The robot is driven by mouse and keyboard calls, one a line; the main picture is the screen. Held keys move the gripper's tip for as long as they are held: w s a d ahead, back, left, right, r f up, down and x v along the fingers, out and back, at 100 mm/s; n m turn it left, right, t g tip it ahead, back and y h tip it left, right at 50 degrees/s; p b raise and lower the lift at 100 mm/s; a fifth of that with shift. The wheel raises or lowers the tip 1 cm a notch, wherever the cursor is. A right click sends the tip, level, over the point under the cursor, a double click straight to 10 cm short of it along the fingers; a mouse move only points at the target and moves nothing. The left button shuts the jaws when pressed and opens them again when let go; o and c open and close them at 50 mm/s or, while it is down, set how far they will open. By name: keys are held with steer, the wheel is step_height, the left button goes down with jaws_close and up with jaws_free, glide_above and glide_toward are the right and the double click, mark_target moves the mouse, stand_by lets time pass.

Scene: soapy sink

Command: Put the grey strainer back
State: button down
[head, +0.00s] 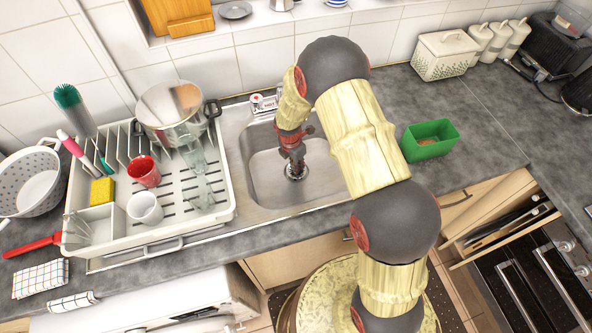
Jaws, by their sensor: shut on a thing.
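My gripper (294,163) points down into the steel sink basin (262,178). It is shut on the grey strainer (296,175), a small round grey piece at the fingertips. The strainer is low in the basin, at the drain. The gripper and the strainer cover the drain hole, so I cannot tell whether the strainer is seated in it or just above it.
A white dish rack (222,213) with a pot (172,108), a red mug (144,171) and a glass (196,170) stands left of the sink. The tap (263,104) is behind it. A green container (430,140) stands on the right counter. A white colander (30,185) is far left.

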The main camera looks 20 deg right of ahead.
steer(key=shift+w+f+b, duration=0.1)
steer(key=shift+f+b, duration=0.3)
steer(key=shift+f, duration=1.2)
steer(key=shift+f, duration=0.15)
steer(key=c, duration=1.9)
jaws_free()
steer(key=r, duration=0.2)
steer(key=r+p, duration=0.1)
steer(key=r, duration=0.2)
steer(key=a+r, duration=0.1)
steer(key=r, duration=0.1)
steer(key=shift+s+r+p, duration=0.2)
steer(key=shift+r+p, duration=0.1)
steer(key=shift+r, duration=0.1)
